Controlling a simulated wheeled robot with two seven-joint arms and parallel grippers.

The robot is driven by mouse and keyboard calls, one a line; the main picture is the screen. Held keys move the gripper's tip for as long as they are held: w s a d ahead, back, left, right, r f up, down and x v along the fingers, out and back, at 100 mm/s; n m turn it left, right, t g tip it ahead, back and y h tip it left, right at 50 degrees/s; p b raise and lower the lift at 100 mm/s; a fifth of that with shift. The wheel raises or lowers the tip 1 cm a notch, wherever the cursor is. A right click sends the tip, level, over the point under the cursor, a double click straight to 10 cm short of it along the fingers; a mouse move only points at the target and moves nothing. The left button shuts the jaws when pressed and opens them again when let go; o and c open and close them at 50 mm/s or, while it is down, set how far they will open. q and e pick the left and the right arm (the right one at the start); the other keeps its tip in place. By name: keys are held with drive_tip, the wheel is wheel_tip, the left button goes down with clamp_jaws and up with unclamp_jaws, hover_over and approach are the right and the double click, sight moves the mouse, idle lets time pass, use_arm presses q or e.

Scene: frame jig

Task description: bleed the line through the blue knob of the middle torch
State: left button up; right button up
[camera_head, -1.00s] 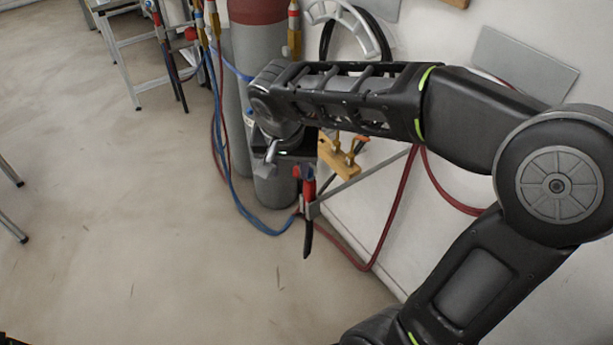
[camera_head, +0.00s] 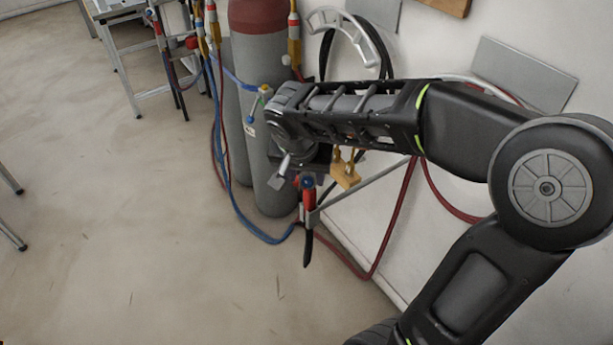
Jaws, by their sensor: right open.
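A torch with a red body (camera_head: 309,199) and black lower end hangs upright at a grey bracket on the wall side. A blue knob (camera_head: 306,182) shows near its top. My right gripper (camera_head: 279,173) is open beside the torch's upper end, just left of the knob; I cannot tell whether it touches. The wrist hides the top of the torch. Another torch (camera_head: 166,50) hangs at the far left by the metal table. I cannot tell from this view which torch is the middle one. My left gripper is not in view.
Blue hoses (camera_head: 232,190) and red hoses (camera_head: 395,225) loop to the floor. A yellow block (camera_head: 345,176) sits behind the bracket (camera_head: 355,188). The floor at left is open.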

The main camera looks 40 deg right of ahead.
drive_tip(key=shift+x, duration=1.05)
drive_tip(key=shift+c, duration=0.3)
clamp_jaws()
